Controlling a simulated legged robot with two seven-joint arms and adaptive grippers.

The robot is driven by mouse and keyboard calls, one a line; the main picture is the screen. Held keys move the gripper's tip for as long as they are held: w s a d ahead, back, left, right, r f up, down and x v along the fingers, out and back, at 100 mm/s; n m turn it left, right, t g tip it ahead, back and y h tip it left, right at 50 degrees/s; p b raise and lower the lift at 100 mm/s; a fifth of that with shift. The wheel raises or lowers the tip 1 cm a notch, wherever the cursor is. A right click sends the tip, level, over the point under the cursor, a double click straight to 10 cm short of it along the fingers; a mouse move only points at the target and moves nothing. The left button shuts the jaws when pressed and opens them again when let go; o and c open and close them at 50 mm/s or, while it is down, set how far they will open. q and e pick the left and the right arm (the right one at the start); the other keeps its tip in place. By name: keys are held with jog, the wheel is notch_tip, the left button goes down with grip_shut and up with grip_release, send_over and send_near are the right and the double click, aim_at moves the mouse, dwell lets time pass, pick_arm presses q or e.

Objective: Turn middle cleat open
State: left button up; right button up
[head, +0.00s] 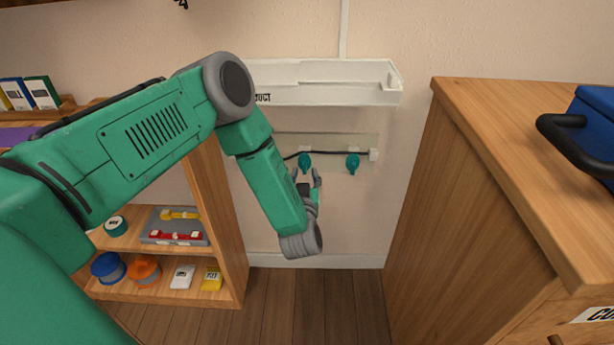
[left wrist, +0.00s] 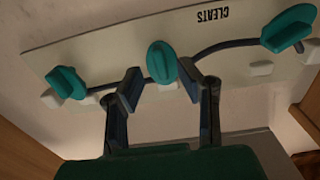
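The middle cleat (left wrist: 162,61) is a teal knob with a raised ridge, on a pale board lettered CLEATS (left wrist: 115,45), upside down in the left wrist view. It also shows in the head view (head: 304,161). Its ridge stands near upright in the left wrist view. My left gripper (left wrist: 161,84) is open, its two fingers apart on either side of the knob's near end. It shows in the head view (head: 307,175) just below the knob. I see no clear contact. A second cleat (left wrist: 66,82) and a third (left wrist: 288,29) flank it. My right gripper is not in view.
A dark cable (head: 330,154) runs along the board past the cleats. A white duct tray (head: 335,82) is on the wall above. A wooden cabinet (head: 480,210) stands close on the right, and a shelf unit (head: 225,225) with small goods on the left.

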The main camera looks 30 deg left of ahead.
pick_arm(q)
jog(key=shift+w+a+f, duration=0.15)
jog(key=shift+w+a, duration=0.15)
jog(key=shift+a, duration=0.25)
jog(key=shift+w+a+f, duration=0.1)
jog(key=shift+w+a, duration=0.2)
jog(key=shift+a, duration=0.25)
jog(key=shift+w+d+r, duration=0.15)
jog(key=shift+d+r, duration=0.2)
jog(key=shift+d, duration=0.45)
jog(key=shift+d+r, duration=0.1)
jog(key=shift+d, duration=0.1)
jog(key=shift+c, duration=0.8)
grip_shut()
jog(key=shift+a+f, duration=0.25)
jog(key=shift+a, duration=0.4)
jog(key=shift+d, duration=0.35)
